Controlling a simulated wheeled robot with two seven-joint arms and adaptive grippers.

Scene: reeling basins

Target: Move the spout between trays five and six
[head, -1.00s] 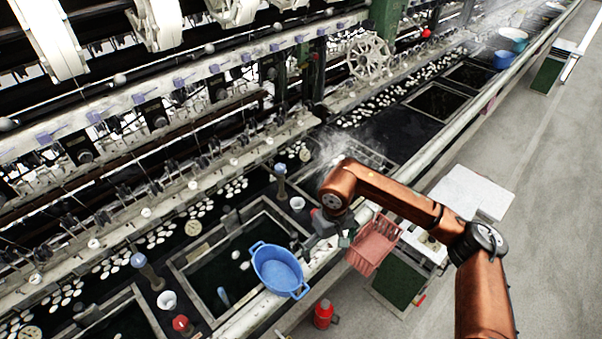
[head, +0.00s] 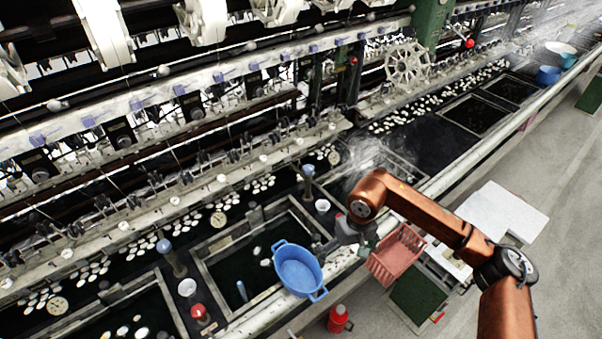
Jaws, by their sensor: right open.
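Sunken trays with dark water run along the machine: one in the middle (head: 222,294), one at the lower left (head: 103,322), and more at the upper right. I cannot read any tray numbers. A post with a blue knob (head: 165,246) stands on the divider between the two nearer trays, and a similar post (head: 308,171) stands past the middle tray. I cannot tell which fitting is the spout. My right gripper (head: 328,248) is open, low over the front rim, just right of a blue basin (head: 298,269). Its fingertips are small and partly hidden. My left gripper is not in view.
White cups (head: 187,287) stand by the posts, with a red-topped fitting (head: 199,312) nearby. A pink basket (head: 397,254) hangs outside the rim near my right forearm. A red flask (head: 339,319) and a white-topped stand (head: 497,212) are on the floor side. Steam rises beyond my wrist.

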